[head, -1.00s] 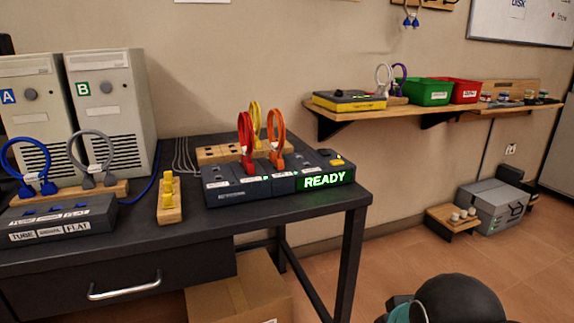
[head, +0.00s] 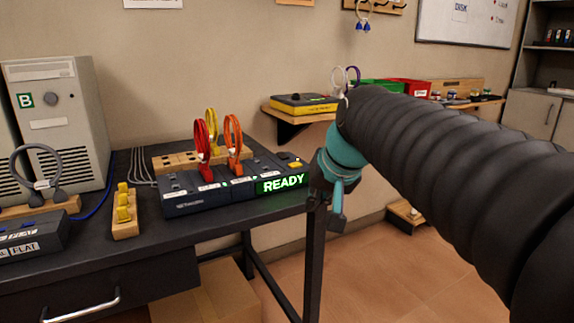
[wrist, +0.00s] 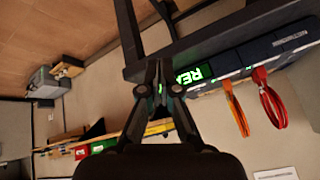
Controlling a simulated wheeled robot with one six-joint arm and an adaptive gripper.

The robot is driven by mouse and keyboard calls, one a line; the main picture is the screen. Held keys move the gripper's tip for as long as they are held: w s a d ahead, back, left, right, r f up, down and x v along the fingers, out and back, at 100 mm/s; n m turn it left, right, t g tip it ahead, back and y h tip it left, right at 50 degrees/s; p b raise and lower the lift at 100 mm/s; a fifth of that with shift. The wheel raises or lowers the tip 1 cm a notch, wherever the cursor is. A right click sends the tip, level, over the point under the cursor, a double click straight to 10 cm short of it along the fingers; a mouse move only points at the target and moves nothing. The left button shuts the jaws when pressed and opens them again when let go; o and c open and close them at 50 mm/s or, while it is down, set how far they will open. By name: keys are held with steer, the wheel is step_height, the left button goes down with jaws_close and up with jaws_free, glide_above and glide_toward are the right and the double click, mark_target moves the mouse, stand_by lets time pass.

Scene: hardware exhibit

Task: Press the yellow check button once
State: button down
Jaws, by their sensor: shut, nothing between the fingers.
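The yellow check button (head: 295,164) sits on top of the right end of a dark test box (head: 205,198) on the table. A green READY display (head: 281,184) glows on the box's front below the button. Red, yellow and orange cable loops stand at the box. My gripper (wrist: 158,66) is shut and empty in the wrist view. It overlaps the table edge and the lit display (wrist: 192,75) there; the button cannot be made out in that view. In the head view my arm reaches in from the right and its end is right of the button, apart from it.
The dark table (head: 160,245) has a front drawer. A wooden block with yellow pieces (head: 124,210) stands left of the box. Open floor lies right of the table.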

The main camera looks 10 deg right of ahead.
steer(key=w+r+m+t+y, duration=0.1)
steer(key=w+r, duration=0.4)
steer(key=w, duration=0.6)
steer(key=w+d+r+m+y, duration=0.1)
steer(key=w+r, duration=0.4)
steer(key=w, duration=0.6)
steer(key=shift+w+d+r+t, duration=0.2)
steer(key=shift+w+r+t, duration=0.1)
steer(key=shift+t, duration=0.1)
steer(key=shift+s+f, duration=0.1)
steer(key=b, duration=0.2)
glide_above(297, 165)
step_height(297, 165, down, 7)
steer(key=shift+r, duration=0.1)
steer(key=shift+f+b, duration=0.8)
steer(key=shift+f, duration=0.1)
steer(key=shift+f, duration=0.15)
steer(key=shift+f, duration=0.25)
